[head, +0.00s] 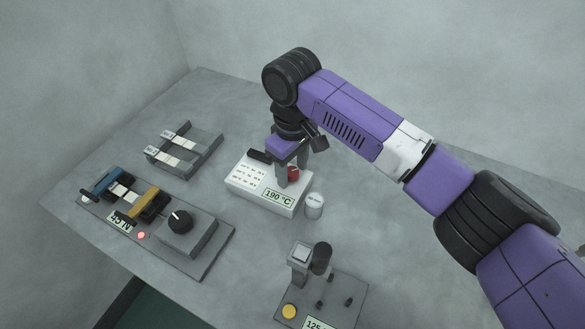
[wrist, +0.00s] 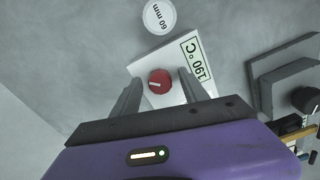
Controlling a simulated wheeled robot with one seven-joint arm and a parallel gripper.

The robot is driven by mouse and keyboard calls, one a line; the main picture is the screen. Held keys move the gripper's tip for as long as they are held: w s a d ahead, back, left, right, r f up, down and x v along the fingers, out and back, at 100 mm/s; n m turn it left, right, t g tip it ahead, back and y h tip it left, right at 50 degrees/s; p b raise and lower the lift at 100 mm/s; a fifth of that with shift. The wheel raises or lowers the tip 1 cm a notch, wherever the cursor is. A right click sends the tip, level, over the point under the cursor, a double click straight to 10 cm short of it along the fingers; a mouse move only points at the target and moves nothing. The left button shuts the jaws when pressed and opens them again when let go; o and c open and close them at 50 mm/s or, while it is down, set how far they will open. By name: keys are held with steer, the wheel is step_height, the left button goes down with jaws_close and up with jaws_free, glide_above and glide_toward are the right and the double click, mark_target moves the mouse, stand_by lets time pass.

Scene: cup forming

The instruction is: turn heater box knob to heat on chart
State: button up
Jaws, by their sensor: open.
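The heater box (head: 240,190) is a low white box on the table, with a small printed chart (head: 247,177) on top, too small to read. Its display (head: 278,199) reads 190 °C, also legible upside down in the wrist view (wrist: 194,62). The red knob (head: 293,174) stands on its top. In the wrist view the knob (wrist: 159,82) shows a pale pointer line directed left. My gripper (head: 292,167) points down over the box. Its fingers are open, one on each side of the knob, with visible gaps in the wrist view.
A white cylinder (head: 314,207) labelled 60 mm stands close beside the box. A device with a yellow button (head: 289,311) is at the front. A fixture with a black knob (head: 180,221) and a grey rack (head: 205,151) are left. Bare table lies between them.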

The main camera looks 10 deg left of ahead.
mark_target(293, 171)
step_height(293, 171, up, 8)
steer(key=shift+f, duration=0.25)
stand_by(0.5)
